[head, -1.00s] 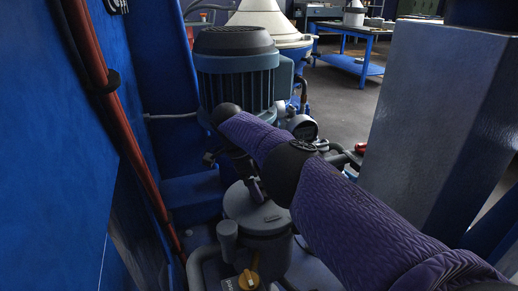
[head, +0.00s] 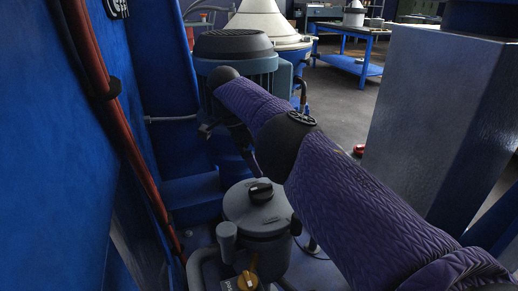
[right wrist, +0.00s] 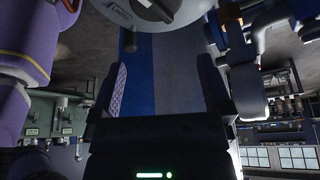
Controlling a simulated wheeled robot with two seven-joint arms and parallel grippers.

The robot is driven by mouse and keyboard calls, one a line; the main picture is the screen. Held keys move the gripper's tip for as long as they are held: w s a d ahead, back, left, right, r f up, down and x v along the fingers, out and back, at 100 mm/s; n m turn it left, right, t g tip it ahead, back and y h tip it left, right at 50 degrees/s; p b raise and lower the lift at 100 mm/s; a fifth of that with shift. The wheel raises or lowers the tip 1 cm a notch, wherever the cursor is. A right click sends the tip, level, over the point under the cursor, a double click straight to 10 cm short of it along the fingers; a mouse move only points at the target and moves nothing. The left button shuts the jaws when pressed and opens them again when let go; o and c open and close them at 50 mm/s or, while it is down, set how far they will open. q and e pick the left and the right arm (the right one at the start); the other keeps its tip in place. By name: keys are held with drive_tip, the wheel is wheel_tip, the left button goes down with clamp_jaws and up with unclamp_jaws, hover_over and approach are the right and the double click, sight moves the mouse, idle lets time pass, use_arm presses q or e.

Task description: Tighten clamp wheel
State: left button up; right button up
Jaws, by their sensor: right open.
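A black clamp wheel (head: 261,190) sits on the round grey lid of a pot (head: 256,208) at the lower middle of the head view. In the right wrist view, a round grey lid (right wrist: 125,10) with a dark knob (right wrist: 152,8) shows at the top edge, cut off by the frame. My right gripper (right wrist: 163,85) is open, with nothing between its fingers, and apart from the lid. In the head view my purple right arm crosses above and behind the pot; its fingers are mostly hidden there. My left gripper is not in view.
A blue wall with a red pipe (head: 108,110) stands close on the left. A finned motor (head: 235,80) is behind my arm. A yellow knob (head: 247,281) is in front of the pot. A grey column (head: 440,120) blocks the right. Open floor lies beyond.

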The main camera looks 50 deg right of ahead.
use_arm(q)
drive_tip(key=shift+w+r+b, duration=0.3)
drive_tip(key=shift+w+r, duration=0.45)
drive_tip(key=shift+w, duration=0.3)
use_arm(e)
drive_tip(key=shift+r, duration=1.05)
